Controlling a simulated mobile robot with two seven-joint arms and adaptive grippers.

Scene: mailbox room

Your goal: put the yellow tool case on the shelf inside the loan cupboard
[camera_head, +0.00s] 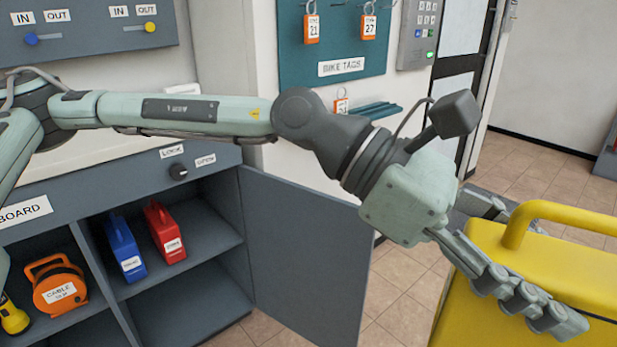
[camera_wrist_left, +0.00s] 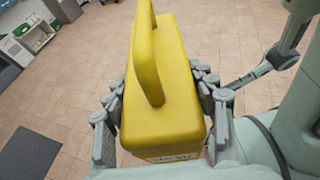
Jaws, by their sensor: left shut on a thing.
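The yellow tool case (camera_head: 560,262) is at the right of the head view, a boxy case with a handle on top. My left gripper (camera_head: 525,265) is shut on it, with fingers on both sides. In the left wrist view the case (camera_wrist_left: 170,85) sits between the fingers of the left gripper (camera_wrist_left: 165,105), above the tiled floor. The grey loan cupboard (camera_head: 235,170) is at lower left in the head view, its door (camera_head: 305,255) swung open. Its shelf (camera_head: 205,245) holds a blue case (camera_head: 125,248) and a red case (camera_head: 165,233). My right gripper is not in view.
An orange cable reel (camera_head: 57,287) and a yellow torch (camera_head: 12,316) are in the cupboard's left compartment. The shelf has free room right of the red case. The open door stands between the cupboard and the yellow case. A bike tags board (camera_head: 340,68) hangs behind my arm.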

